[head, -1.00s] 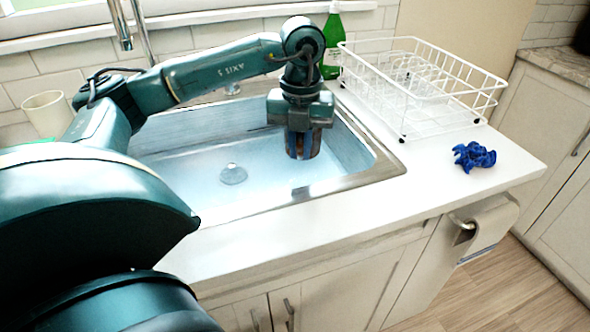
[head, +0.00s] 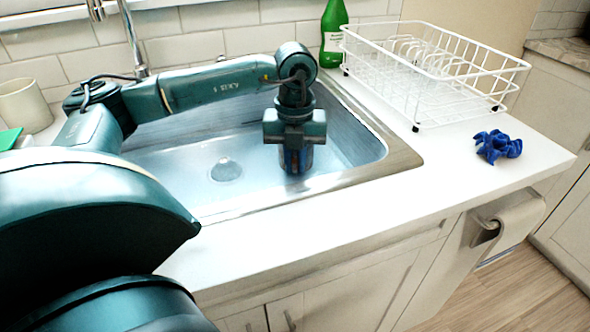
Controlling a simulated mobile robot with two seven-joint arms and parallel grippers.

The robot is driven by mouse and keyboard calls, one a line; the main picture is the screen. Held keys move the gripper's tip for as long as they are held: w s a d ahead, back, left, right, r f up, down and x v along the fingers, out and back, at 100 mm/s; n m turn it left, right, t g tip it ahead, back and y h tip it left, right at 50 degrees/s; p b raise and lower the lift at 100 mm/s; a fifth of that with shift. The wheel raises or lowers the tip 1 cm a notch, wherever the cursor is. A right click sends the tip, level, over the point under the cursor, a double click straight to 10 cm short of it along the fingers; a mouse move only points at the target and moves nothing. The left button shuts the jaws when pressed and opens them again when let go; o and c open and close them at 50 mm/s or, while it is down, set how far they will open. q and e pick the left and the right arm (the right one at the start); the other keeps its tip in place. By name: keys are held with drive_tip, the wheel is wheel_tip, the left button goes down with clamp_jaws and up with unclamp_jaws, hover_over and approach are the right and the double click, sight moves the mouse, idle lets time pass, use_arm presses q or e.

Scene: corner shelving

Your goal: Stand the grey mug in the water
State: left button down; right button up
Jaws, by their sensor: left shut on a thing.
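My left gripper (head: 296,163) points down into the right part of the sink (head: 385,160). It is shut on a small greyish thing, the grey mug (head: 297,155), which shows only in part between the fingers. The gripper hides most of the mug, so I cannot tell its handle or whether its base touches the bottom. The water (head: 255,175) looks pale blue and covers the basin, with the drain (head: 226,170) visible left of the gripper. My right gripper is not in view.
A white wire dish rack (head: 430,75) and a crumpled blue cloth (head: 498,146) are on the counter to the right. A green bottle (head: 333,35) stands behind the sink. A cream cup (head: 22,105) stands at the far left. The front counter strip is clear.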

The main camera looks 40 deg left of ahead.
use_arm(q)
drive_tip(key=shift+f, duration=1.05)
drive_tip(key=shift+f, duration=0.25)
drive_tip(key=c, duration=1.4)
unclamp_jaws()
drive_tip(key=shift+c, duration=0.2)
drive_tip(key=shift+r, duration=0.1)
wheel_tip(320, 180, up, 12)
drive_tip(key=shift+r+p, duration=0.15)
drive_tip(key=shift+p, duration=0.65)
